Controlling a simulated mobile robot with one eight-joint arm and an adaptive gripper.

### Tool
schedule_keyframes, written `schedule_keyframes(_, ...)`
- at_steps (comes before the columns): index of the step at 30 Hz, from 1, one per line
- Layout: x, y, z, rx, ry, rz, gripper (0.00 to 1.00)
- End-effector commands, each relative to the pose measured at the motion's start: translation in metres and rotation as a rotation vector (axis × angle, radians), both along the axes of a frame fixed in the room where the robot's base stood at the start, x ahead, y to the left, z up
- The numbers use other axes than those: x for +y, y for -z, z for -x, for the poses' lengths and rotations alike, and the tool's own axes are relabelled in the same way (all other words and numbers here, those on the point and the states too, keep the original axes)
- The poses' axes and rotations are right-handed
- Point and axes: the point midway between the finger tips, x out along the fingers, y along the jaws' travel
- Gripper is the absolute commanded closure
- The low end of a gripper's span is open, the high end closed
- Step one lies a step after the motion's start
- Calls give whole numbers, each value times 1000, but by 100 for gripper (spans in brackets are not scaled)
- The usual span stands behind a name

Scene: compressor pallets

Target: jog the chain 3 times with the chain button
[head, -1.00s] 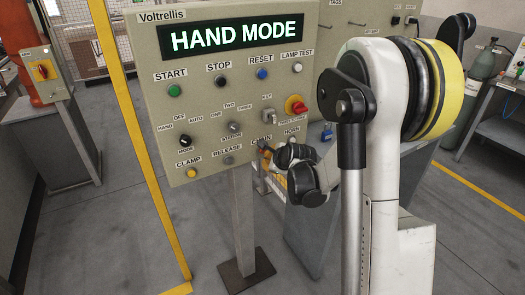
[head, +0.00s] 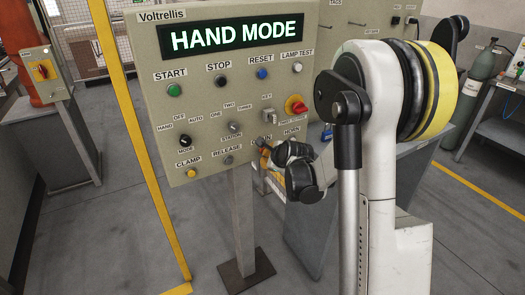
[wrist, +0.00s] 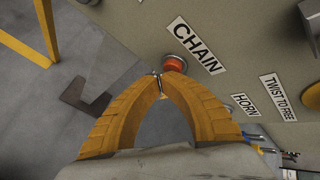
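The control panel (head: 205,100) stands ahead of me on a post, and its display (head: 236,35) reads HAND MODE. In the wrist view the chain button (wrist: 174,63) is a round orange-red button beside the CHAIN label (wrist: 195,46). My gripper (wrist: 160,78) has its two yellow fingers brought together at the tips, with nothing seen held between them. The tips appear right by the button's edge; I cannot tell whether they touch it. In the head view my gripper (head: 264,147) is at the panel's lower right and largely hides the button.
The HORN label (wrist: 245,105) and TWIST TO FREE label (wrist: 278,97) are close by on the panel. A red emergency stop (head: 296,105) and key switch (head: 268,115) sit above my gripper. A yellow post (head: 130,130) rises left of the panel.

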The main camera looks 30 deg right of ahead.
Motion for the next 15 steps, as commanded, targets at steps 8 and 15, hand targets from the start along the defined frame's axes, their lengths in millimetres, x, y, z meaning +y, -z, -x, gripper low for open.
schedule_keyframes(8, 0, 0, -4, 0, 0, 0, 100)
schedule_keyframes(15, 0, 0, -5, 0, 0, 0, 100)
